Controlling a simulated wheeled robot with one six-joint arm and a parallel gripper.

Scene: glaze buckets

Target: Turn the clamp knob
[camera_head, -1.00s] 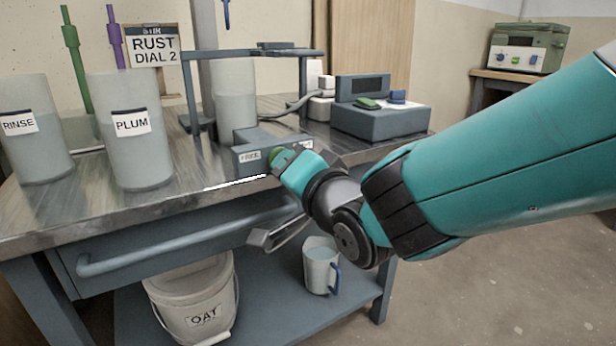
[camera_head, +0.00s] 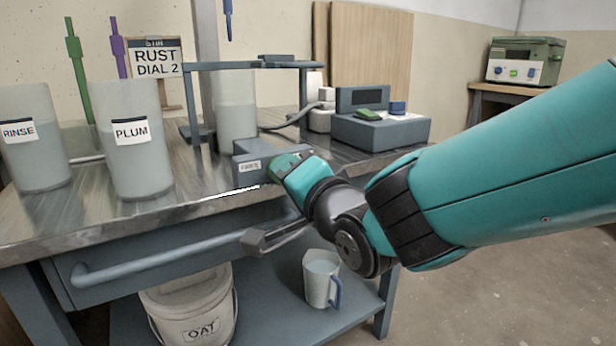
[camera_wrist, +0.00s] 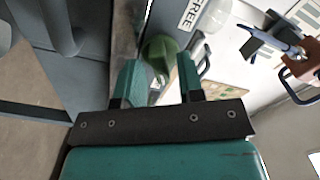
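The clamp is a blue-grey block (camera_head: 247,163) at the front edge of the bench, with a white label that the wrist view shows as FREE (camera_wrist: 190,16). Its green knob (camera_head: 279,168) is mostly hidden behind my gripper (camera_head: 284,172) in the head view. In the wrist view the green knob (camera_wrist: 160,52) lies between the tips of my gripper's two teal fingers (camera_wrist: 160,80). The fingers stand apart, close to the knob on both sides. I cannot tell whether they press on it.
PLUM (camera_head: 133,160) and RINSE (camera_head: 37,155) buckets stand left on the bench (camera_head: 200,175). A frame (camera_head: 255,66) rises around a pale bucket (camera_head: 236,112) behind the clamp. A drawer handle (camera_head: 170,252) runs below; an OAT bucket (camera_head: 190,315) and jug (camera_head: 321,278) sit lower.

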